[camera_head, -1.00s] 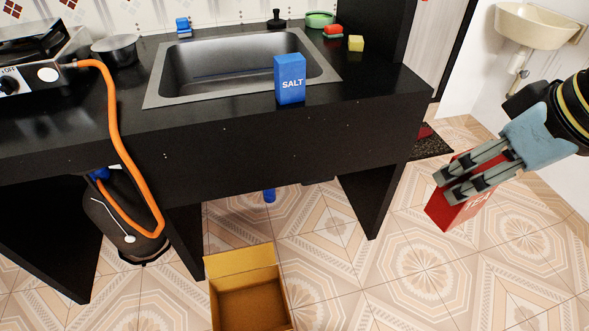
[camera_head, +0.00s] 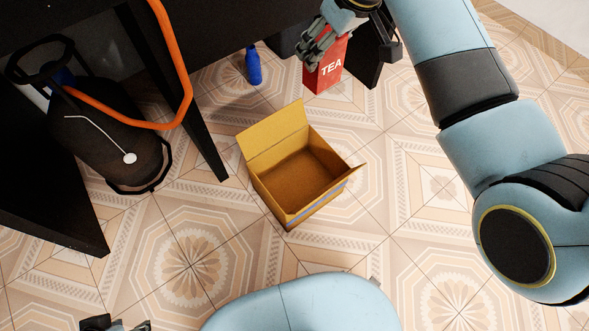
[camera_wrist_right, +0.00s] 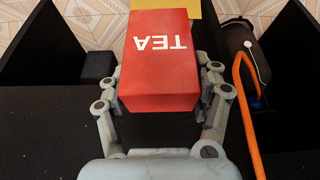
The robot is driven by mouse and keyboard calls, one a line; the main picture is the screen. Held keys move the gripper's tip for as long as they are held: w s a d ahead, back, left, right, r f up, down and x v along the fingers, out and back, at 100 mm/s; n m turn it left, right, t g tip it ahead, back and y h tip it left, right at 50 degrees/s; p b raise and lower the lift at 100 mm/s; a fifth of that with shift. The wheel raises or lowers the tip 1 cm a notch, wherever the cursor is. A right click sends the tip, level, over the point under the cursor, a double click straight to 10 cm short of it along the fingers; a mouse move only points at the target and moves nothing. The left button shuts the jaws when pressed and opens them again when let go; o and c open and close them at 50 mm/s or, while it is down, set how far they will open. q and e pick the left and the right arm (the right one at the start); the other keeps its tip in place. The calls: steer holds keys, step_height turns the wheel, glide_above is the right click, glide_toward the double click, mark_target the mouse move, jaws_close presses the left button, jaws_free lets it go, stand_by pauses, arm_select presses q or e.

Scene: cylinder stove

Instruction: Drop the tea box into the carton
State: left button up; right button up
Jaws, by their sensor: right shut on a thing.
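The red tea box (camera_head: 328,68) is in my right gripper (camera_head: 318,42), which is shut on it. In the head view the box is up and to the right of the carton, not over its opening. In the right wrist view the tea box (camera_wrist_right: 160,65) sits between both fingers (camera_wrist_right: 160,95) with its TEA label showing. The open carton (camera_head: 262,138) stands on the tiled floor, looks empty, and has flaps spread outward. A yellow strip of it (camera_wrist_right: 195,8) shows behind the box in the wrist view. A dark piece of my left gripper (camera_head: 115,323) shows at the bottom left edge.
The black counter (camera_head: 75,25) and its legs (camera_head: 180,95) stand behind and left of the carton. A dark gas cylinder (camera_head: 100,140) with an orange hose (camera_head: 150,122) is at left. A blue bottle (camera_head: 253,66) stands on the floor behind the carton. Floor right of the carton is clear.

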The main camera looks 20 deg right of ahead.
arm_select(q)
steer(key=w+d+r+b, duration=0.3)
steer(key=r+b, duration=0.1)
steer(key=b, duration=1)
steer(key=w+f+t+b, duration=0.3)
steer(key=f+t+b, duration=0.2)
steer(key=f+t, duration=0.1)
steer(key=shift+w+d+h+b, duration=0.2)
steer(key=shift+d+h+b, duration=0.15)
steer(key=shift+h+b, duration=0.05)
arm_select(e)
steer(key=w+a+f, duration=0.1)
steer(key=w+f, duration=0.1)
steer(key=f, duration=1.6)
steer(key=w+a+f, duration=0.1)
steer(key=f, duration=1.7)
steer(key=shift+w+a+f, duration=0.35)
steer(key=shift+w+a, duration=0.05)
arm_select(q)
steer(key=shift+r+t, duration=0.1)
steer(key=shift+t, duration=0.2)
arm_select(e)
steer(key=o, duration=1)
steer(key=shift+o, duration=0.2)
steer(key=v, duration=1.2)
steer(key=shift+s, duration=0.1)
